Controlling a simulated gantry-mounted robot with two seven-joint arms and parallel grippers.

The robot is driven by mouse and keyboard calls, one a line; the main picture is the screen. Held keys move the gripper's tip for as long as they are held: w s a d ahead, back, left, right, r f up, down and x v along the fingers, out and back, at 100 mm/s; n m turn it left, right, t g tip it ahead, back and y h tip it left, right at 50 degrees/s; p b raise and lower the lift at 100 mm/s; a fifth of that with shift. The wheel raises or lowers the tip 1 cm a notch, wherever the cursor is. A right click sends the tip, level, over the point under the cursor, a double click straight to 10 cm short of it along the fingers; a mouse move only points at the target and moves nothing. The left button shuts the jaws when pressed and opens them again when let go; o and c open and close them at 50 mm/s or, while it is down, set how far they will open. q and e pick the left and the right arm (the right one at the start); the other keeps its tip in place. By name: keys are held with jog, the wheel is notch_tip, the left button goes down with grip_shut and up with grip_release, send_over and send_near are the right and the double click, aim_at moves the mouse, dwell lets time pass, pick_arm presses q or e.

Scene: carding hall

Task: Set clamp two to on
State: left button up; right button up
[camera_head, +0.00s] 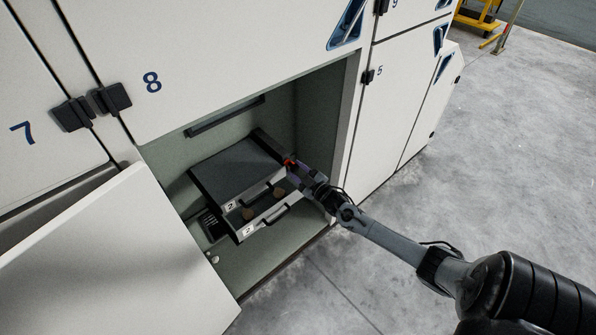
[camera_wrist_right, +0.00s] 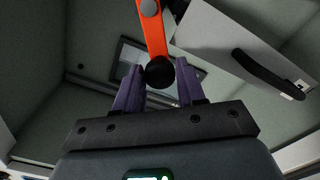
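An orange clamp lever (camera_wrist_right: 152,28) with a round black knob (camera_wrist_right: 158,72) shows in the right wrist view. In the head view only a small red-orange spot of the lever (camera_head: 289,162) shows, inside the open compartment below number 8. My right gripper (camera_wrist_right: 160,78) has its two purple fingers on either side of the knob, and they appear to be closed on it. In the head view my right gripper (camera_head: 293,170) reaches into the compartment's right side and hides most of the clamp. I cannot read the clamp's number. My left gripper is not in view.
A dark-topped unit (camera_head: 238,168) with a light drawer (camera_head: 262,222) labelled 2 stands left of my gripper. The drawer has a black handle, also in the wrist view (camera_wrist_right: 255,68). An open white door (camera_head: 110,260) fills the lower left.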

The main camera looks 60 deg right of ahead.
jog(key=o, duration=0.3)
jog(key=shift+s+a+p, duration=0.15)
jog(key=shift+s+p, duration=0.15)
jog(key=shift+s, duration=0.2)
jog(key=shift+p+v, duration=1.45)
jog(key=shift+v, duration=3.45)
